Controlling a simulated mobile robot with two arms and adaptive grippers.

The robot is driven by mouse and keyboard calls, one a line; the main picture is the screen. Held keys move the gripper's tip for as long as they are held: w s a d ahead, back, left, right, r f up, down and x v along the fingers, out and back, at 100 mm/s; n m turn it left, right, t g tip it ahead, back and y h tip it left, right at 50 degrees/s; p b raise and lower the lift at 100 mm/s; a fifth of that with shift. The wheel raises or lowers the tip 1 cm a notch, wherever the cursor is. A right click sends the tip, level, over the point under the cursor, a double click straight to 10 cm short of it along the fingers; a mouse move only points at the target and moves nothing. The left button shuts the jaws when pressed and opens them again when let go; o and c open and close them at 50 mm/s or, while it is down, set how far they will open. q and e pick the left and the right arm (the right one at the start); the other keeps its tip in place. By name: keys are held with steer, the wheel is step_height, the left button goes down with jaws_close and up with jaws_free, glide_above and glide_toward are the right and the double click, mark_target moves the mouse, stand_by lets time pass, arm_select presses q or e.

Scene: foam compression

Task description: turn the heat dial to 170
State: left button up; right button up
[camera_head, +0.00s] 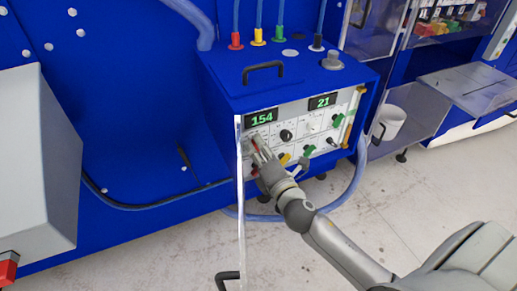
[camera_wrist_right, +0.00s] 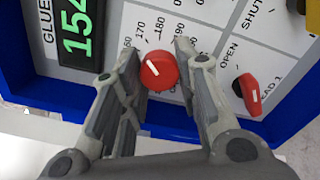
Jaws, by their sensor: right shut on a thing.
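The red heat dial (camera_wrist_right: 160,72) shows between my right fingers in the right wrist view, with a white pointer line aimed up and left. Printed marks 160, 170 and 180 lie around its far side. My right gripper (camera_head: 259,144) is at the left part of the control panel (camera_head: 318,120) in the head view. In the wrist view my right gripper (camera_wrist_right: 157,55) is shut on the dial, one finger on each side. The green display (camera_head: 263,117) above it reads 154. My left gripper is not in view.
A second red knob (camera_wrist_right: 251,94), near the word OPEN, sits right of the dial in the wrist view. A clear door (camera_head: 240,200) stands at the box's left front edge. A second display (camera_head: 321,102) reads 21. A blue hose (camera_head: 355,180) hangs at the right.

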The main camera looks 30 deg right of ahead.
stand_by(0.3)
steer(key=o, duration=1)
steer(key=s, duration=1.2)
steer(key=shift+a, duration=0.35)
